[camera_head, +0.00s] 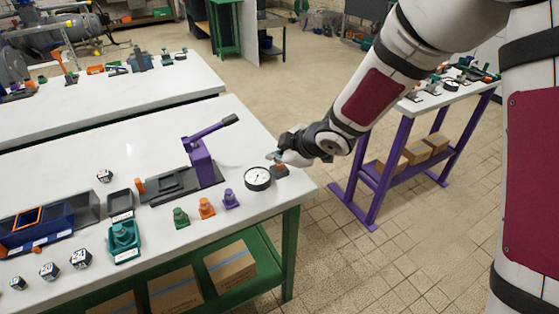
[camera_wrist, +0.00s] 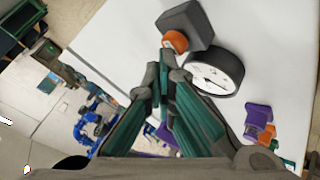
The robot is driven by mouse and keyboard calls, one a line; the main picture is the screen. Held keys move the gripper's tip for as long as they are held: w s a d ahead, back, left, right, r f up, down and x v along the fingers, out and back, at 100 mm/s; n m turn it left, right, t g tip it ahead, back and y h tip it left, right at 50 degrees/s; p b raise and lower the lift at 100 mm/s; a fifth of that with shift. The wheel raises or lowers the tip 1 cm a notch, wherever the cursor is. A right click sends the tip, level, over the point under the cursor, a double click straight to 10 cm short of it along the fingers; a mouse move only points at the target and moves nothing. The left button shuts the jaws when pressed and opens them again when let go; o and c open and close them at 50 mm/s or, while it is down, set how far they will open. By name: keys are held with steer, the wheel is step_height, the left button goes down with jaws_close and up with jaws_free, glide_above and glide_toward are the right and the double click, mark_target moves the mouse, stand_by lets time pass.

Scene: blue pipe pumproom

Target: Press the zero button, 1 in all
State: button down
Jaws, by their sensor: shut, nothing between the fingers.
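The zero button appears to be the orange cap (camera_wrist: 175,41) on a dark grey box (camera_wrist: 187,20). In the head view the box (camera_head: 281,173) sits near the table's right edge, beside the round dial gauge (camera_head: 257,178). My gripper (camera_head: 276,157) is over the box there and partly hides the button. In the wrist view my gripper (camera_wrist: 163,72) is shut and empty, with its fingertips just short of the orange cap in the picture. I cannot tell whether they touch it. The gauge (camera_wrist: 214,70) has a white face and a black rim.
On the white table (camera_head: 245,130) stand a purple lever press (camera_head: 202,162), small purple (camera_head: 231,199), orange (camera_head: 206,208) and green (camera_head: 181,217) pieces, a teal fixture (camera_head: 123,240) and blue bins (camera_head: 40,225). A purple-legged table (camera_head: 375,165) stands to the right, with open floor between.

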mark_target(278, 166)
stand_by(0.5)
steer(key=shift+r+p, duration=1.3)
steer(key=shift+p, duration=0.25)
steer(key=shift+r, duration=0.1)
step_height(278, 166, up, 5)
steer(key=p, duration=0.6)
